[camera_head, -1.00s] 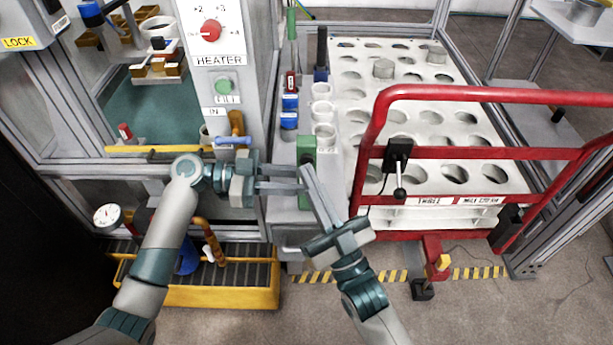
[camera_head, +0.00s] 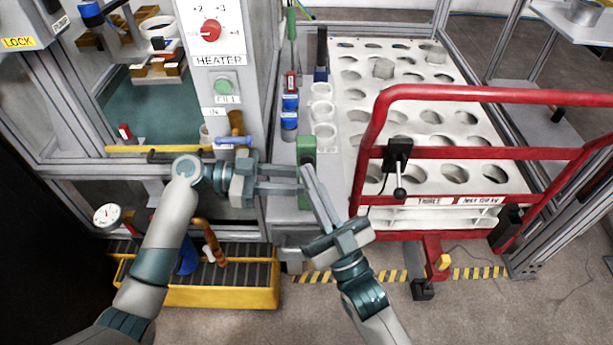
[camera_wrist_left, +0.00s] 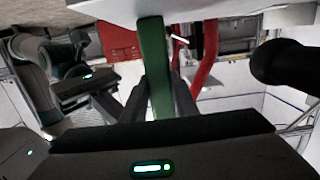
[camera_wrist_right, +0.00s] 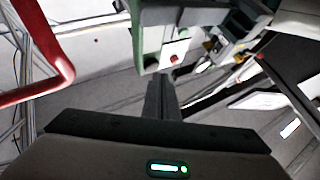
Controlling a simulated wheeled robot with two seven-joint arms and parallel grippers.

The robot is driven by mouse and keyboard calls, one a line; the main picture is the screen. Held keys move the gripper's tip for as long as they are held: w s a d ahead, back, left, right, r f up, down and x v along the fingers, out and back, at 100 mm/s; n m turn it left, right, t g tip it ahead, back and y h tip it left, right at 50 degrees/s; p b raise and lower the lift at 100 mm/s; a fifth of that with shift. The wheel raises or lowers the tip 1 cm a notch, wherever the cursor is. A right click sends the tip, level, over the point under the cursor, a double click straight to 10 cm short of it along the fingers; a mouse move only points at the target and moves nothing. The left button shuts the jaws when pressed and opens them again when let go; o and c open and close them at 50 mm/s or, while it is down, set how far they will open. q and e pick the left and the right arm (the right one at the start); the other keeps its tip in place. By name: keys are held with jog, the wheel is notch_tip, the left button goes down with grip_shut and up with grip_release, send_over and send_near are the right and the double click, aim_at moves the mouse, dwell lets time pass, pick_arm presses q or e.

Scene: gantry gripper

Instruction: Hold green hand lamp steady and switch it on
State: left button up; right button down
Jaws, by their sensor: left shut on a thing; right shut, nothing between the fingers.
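The green hand lamp (camera_head: 306,150) stands upright at the front edge of the grey bench; its lower part is partly hidden by my grippers. It shows as a green bar in the left wrist view (camera_wrist_left: 157,65), between my left fingers. My left gripper (camera_head: 301,179) comes in from the left and is shut on the lamp. My right gripper (camera_head: 308,170) is shut and empty, its tips in front of the lamp, close to my left fingertips. In the right wrist view the right fingers (camera_wrist_right: 160,85) point toward a green-edged body (camera_wrist_right: 137,30). I cannot tell whether they touch it.
A red-railed trolley (camera_head: 480,93) with a white holed rack stands close on the right. The heater panel (camera_head: 218,85) is at back left. A yellow-edged floor grate (camera_head: 215,297) lies below.

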jog(key=shift+w, duration=0.2)
jog(key=shift+w, duration=0.25)
jog(key=shift+s, duration=0.1)
dwell(0.5)
jog(key=shift+s, duration=0.35)
jog(key=shift+s, duration=0.15)
jog(key=shift+s, duration=2.9)
pick_arm(q)
jog(key=o, duration=1)
jog(key=shift+c, duration=0.2)
